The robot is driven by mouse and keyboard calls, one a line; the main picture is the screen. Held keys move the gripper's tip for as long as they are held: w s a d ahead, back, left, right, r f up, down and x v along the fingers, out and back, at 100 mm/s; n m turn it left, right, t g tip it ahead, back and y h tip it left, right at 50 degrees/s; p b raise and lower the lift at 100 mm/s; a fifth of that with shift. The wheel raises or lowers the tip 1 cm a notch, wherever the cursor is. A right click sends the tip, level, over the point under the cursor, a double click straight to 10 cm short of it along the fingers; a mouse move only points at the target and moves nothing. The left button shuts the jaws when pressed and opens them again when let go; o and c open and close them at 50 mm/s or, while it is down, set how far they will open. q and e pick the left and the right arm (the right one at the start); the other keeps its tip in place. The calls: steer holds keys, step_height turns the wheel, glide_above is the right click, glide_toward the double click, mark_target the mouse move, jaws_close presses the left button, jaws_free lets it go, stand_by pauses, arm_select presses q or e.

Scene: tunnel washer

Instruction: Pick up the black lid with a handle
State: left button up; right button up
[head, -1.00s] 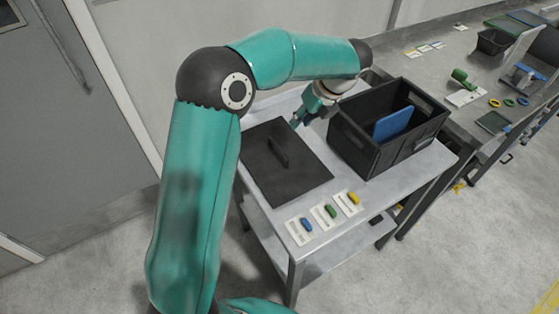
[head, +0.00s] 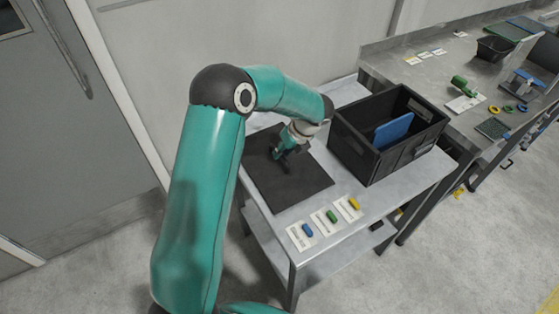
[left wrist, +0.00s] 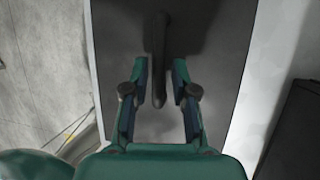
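The black lid (head: 290,188) lies flat on the grey metal table, to the left of the black crate. Its raised bar handle is mostly hidden behind my gripper in the head view. In the left wrist view the handle (left wrist: 160,60) stands up from the lid (left wrist: 215,90) and points between the fingers. My left gripper (head: 281,154) is over the lid at the handle. In the left wrist view my left gripper (left wrist: 158,80) is open, with one finger on each side of the handle's near end and a gap on both sides. My right gripper is not in view.
The black crate (head: 372,168) with a blue board (head: 393,131) inside stands close to the lid's right. Blue, green and yellow pieces (head: 332,216) lie on white cards at the table's front. A longer bench (head: 450,75) with small parts runs along the right.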

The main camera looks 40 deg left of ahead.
arm_select(q)
steer(key=shift+x, duration=1.45)
jaws_close()
steer(key=shift+r, duration=0.1)
